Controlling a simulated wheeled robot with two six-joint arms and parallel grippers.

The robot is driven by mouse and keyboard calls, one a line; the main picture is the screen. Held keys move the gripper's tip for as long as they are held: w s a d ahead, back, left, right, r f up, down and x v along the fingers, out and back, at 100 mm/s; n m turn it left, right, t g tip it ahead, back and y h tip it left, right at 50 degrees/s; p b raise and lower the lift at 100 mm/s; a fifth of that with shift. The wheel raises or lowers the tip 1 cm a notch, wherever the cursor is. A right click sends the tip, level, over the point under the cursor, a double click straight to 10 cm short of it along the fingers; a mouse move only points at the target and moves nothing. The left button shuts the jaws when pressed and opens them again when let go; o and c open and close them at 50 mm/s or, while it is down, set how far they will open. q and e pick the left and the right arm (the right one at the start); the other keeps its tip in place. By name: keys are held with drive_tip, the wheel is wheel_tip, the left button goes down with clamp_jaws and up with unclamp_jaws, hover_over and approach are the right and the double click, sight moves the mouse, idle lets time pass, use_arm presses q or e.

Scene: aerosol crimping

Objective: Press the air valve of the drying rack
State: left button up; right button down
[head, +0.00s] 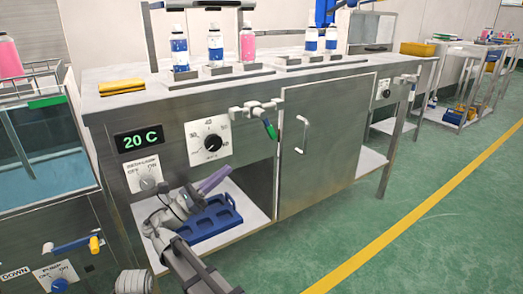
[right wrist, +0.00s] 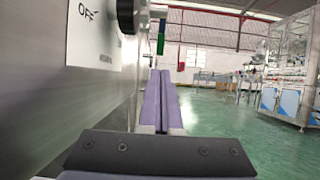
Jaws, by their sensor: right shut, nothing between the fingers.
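An air valve with a green handle (head: 269,130) sticks out from the front of the steel bench, right of a round dial. Its green handle hangs down at a slant. My right gripper (head: 219,174) has purple fingers that are closed together and empty. In the head view it is below and left of the handle, apart from it, in front of the open shelf. In the right wrist view the closed fingers (right wrist: 160,78) point along the bench front, and the green handle (right wrist: 161,42) shows beyond and above their tips. My left gripper is not in view.
Racks with blue-labelled and pink bottles (head: 247,44) stand on the bench top, beside a yellow cloth (head: 122,87). A blue tray (head: 209,220) lies on the lower shelf. A cabinet door handle (head: 303,134) juts out right of the valve. The green floor (head: 440,205) is clear.

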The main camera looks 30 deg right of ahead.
idle(0.3)
drive_tip(key=p, duration=0.6)
approach(269, 134)
drive_tip(key=x, duration=0.5)
drive_tip(key=shift+w+d+r, duration=0.1)
drive_tip(key=shift+w+d, duration=0.05)
drive_tip(key=shift+d, duration=0.15)
drive_tip(key=shift+d+r, duration=0.2)
drive_tip(key=shift+d, duration=0.35)
